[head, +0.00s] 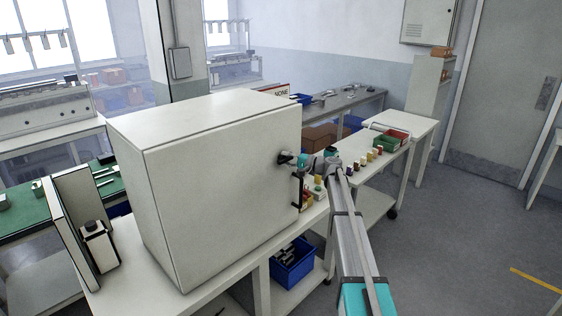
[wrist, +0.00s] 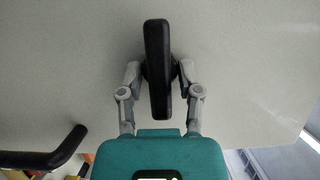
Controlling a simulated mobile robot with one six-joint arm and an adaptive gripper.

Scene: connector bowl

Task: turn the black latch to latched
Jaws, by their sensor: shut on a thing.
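The black latch (wrist: 158,60) is on the front face of a large off-white cabinet (head: 220,190). In the wrist view it is a long dark bar that runs up and down the picture. My gripper (wrist: 159,85) has one finger on each side of the bar and is shut on it. In the head view my gripper (head: 296,160) is at the right part of the cabinet front, where the latch shows only as a small dark piece. A black bar handle (wrist: 45,158) is on the same face and also shows in the head view (head: 296,190), below my gripper.
The cabinet stands on a white bench (head: 125,282). Small coloured items (head: 370,155) and red and green bins (head: 393,140) line the bench to the right. A blue crate (head: 293,265) is on the shelf below. The floor (head: 455,240) at the right is clear.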

